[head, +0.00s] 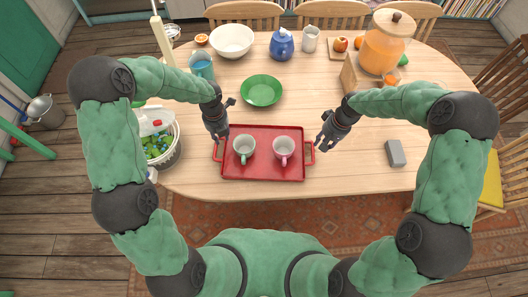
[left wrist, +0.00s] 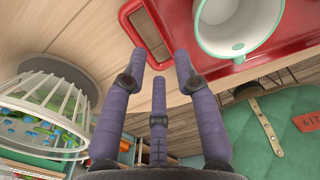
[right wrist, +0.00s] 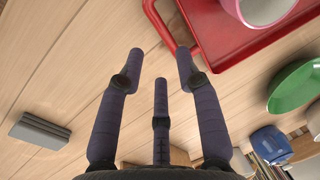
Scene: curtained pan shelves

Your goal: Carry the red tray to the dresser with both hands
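The red tray (head: 262,172) lies flat on the wooden table near its front edge, with a handle at each short side. A white mug with a green rim and handle (head: 244,148) and a pink mug (head: 284,148) stand upright on it. My left gripper (head: 219,137) is open and empty above the tray's left handle (left wrist: 148,38). My right gripper (head: 322,145) is open and empty just right of the tray's right handle (head: 310,153); the right wrist view shows that handle (right wrist: 163,25) just beyond its fingertips. The dresser is not clearly in view.
A white slatted basket (head: 165,150) stands at the table's left edge. A green plate (head: 262,90) lies behind the tray, and a grey block (head: 395,152) lies to the right. A white bowl (head: 232,41), blue teapot (head: 282,44) and orange drink jar (head: 382,48) stand farther back. Chairs ring the table.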

